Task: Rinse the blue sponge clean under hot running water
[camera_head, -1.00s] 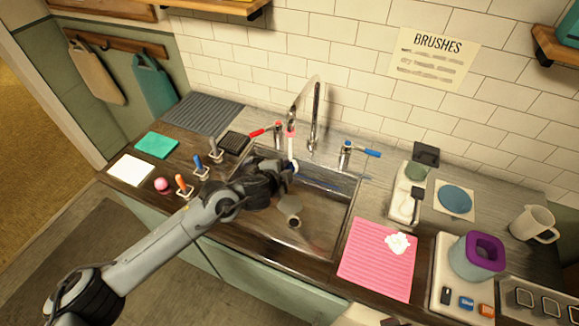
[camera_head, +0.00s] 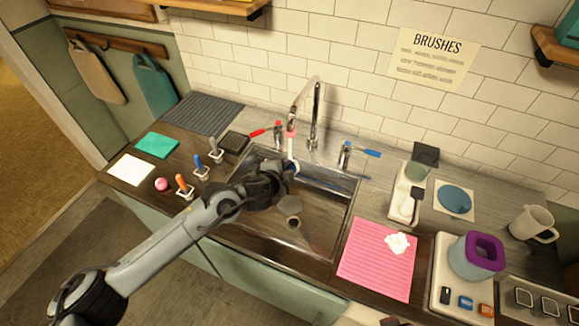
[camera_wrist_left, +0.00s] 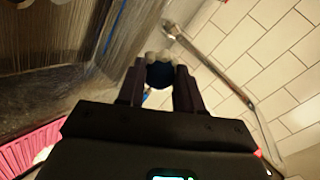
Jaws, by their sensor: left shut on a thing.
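My left gripper (camera_head: 285,178) is over the sink (camera_head: 318,222), just below the tap (camera_head: 313,115). In the left wrist view its fingers (camera_wrist_left: 159,82) are shut on a dark blue thing, which I take to be the blue sponge (camera_wrist_left: 160,75), with pale, foam-like lumps along its far edge. In the head view the gripper mostly hides the sponge. A pale stream of water (camera_head: 292,148) falls from the pink-tipped spout beside the gripper's tip. The red-handled valve (camera_head: 262,131) is left of the tap, the blue-handled valve (camera_head: 367,152) right of it. My right gripper is not in view.
A pink ribbed mat (camera_head: 372,270) with a crumpled white thing (camera_head: 397,243) lies to the right. Beyond are a purple-rimmed jug (camera_head: 472,260), a blue disc (camera_head: 455,199) and a mug (camera_head: 530,222).

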